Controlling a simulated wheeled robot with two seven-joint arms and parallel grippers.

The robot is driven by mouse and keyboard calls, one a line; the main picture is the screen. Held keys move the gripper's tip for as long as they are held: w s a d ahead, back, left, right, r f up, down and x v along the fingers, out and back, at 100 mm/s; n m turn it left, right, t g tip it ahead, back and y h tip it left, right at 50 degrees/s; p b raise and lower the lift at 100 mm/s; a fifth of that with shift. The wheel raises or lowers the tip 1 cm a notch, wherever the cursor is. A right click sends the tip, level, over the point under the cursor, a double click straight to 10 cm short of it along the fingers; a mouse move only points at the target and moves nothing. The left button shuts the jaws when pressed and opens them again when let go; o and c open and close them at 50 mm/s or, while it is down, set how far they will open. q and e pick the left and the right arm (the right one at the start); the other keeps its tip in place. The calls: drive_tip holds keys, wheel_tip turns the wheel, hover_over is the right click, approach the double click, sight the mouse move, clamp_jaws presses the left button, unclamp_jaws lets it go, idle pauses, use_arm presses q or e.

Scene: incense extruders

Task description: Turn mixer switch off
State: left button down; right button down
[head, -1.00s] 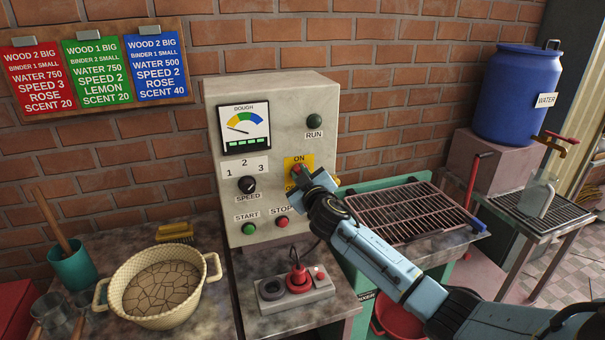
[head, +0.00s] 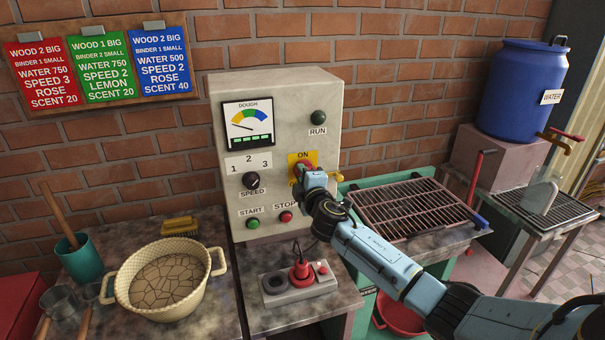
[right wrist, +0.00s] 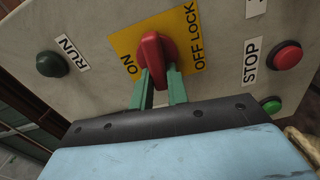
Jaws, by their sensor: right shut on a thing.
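The red mixer switch (head: 300,167) sits on a yellow plate marked ON at the top, on the front of the grey control box (head: 280,100). In the right wrist view the red knob (right wrist: 154,55) lies between the ON and OFF LOCK labels, its long side crossing the line between them. My right gripper (right wrist: 160,82) is shut on the knob, with a green finger on each side. In the head view my right gripper (head: 306,178) covers the lower label. My left gripper is out of view.
The box also bears a RUN lamp (head: 318,117), a speed dial (head: 251,181), a green START button (head: 252,223) and a red STOP button (head: 286,217). A basin (head: 165,309) stands left; a wire rack (head: 405,207) lies right of the box.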

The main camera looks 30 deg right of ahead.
drive_tip(key=shift+f+n, duration=0.1)
drive_tip(key=shift+n, duration=0.5)
drive_tip(key=c, duration=1.4)
unclamp_jaws()
drive_tip(key=shift+o, duration=0.2)
drive_tip(key=v, duration=1.3)
drive_tip(key=shift+s, duration=0.2)
